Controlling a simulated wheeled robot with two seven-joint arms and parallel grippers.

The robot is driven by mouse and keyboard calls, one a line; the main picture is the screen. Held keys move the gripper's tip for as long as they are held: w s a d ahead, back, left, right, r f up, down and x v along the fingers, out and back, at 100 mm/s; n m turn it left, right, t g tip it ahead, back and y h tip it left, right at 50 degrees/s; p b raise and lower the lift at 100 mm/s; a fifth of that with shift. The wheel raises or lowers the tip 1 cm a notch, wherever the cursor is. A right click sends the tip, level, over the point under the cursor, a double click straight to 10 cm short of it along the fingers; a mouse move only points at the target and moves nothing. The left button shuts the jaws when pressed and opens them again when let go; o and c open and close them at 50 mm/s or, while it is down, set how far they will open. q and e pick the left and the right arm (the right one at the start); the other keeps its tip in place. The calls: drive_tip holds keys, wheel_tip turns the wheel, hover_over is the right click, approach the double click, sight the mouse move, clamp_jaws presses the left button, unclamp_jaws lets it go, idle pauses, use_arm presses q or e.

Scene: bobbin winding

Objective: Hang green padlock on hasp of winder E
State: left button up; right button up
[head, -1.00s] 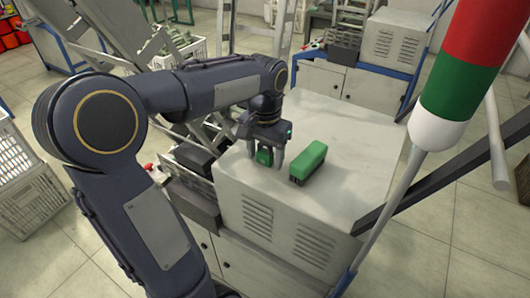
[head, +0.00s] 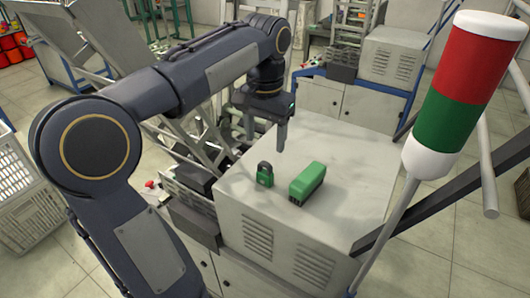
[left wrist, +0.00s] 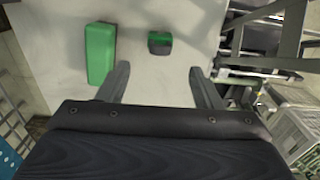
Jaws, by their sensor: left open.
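The green padlock (head: 265,174) stands upright on the grey cabinet top, with its dark shackle up. In the left wrist view the padlock (left wrist: 160,43) lies beyond and between my fingertips, clear of both. My left gripper (head: 264,132) is open and empty, raised above and behind the padlock. Its two fingers (left wrist: 159,80) are spread wide in the left wrist view. I cannot make out a hasp or a letter E in these frames. My right gripper is not in view.
A green block with a dark base (head: 307,183) sits just right of the padlock. The grey cabinet top (head: 350,165) is otherwise mostly clear. A red, green and white signal tower (head: 462,90) rises at the right. A white crate (head: 25,190) stands on the floor at left.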

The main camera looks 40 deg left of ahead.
use_arm(q)
drive_tip(key=s+d+f+t+h, duration=0.3)
drive_tip(key=s+d+f+t, duration=0.2)
drive_tip(key=s+d+f, duration=0.7)
drive_tip(key=s, duration=0.3)
drive_tip(key=shift+s+f+n+t+h, duration=0.3)
drive_tip(key=shift+f+h, duration=0.1)
drive_tip(key=shift+s+d, duration=0.1)
drive_tip(key=shift+c, duration=0.4)
